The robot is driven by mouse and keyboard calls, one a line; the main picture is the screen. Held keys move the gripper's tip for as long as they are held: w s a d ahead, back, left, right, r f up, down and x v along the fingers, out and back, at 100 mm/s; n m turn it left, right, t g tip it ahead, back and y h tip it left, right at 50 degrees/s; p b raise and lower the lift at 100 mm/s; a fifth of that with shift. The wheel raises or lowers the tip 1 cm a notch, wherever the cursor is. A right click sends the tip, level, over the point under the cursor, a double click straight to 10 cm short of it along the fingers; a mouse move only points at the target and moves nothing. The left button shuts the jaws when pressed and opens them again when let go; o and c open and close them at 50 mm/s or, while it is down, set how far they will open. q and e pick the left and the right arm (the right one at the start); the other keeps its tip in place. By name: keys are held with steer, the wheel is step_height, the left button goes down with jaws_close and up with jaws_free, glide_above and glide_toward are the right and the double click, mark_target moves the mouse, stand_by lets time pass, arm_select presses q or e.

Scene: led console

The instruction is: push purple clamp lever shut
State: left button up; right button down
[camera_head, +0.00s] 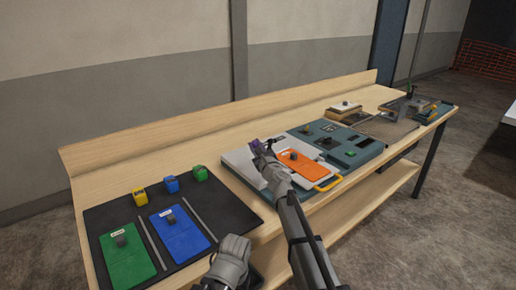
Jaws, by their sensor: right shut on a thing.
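The purple clamp lever (255,143) shows as a small purple patch on the console, near the back edge of a pale plate (241,165). My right gripper (258,148) reaches across the plate and is shut on the purple lever. The gripper covers much of the lever, so its angle is hard to tell. My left gripper (231,255) is low at the table's front edge, away from the lever. Its fingers do not show clearly.
An orange panel (298,167) with a dark knob and a yellow handle (328,184) lies right of my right gripper. A teal console (345,145) stands beyond. At left, a black mat (110,216) holds green and blue plates and several small coloured blocks.

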steer(key=shift+s+a+f+n+t+y+b, duration=0.1)
steer(key=shift+s+a+f+n+y+b, duration=0.2)
steer(key=shift+n+b, duration=0.35)
steer(key=shift+s+a+f+n+t+y+b, duration=0.15)
steer(key=shift+a+f+n+b, duration=0.25)
steer(key=shift+n, duration=0.5)
steer(key=shift+s+a+f+n+t+y+b, duration=0.15)
steer(key=shift+s+a+n+y+b, duration=0.1)
steer(key=shift+n+b, duration=0.45)
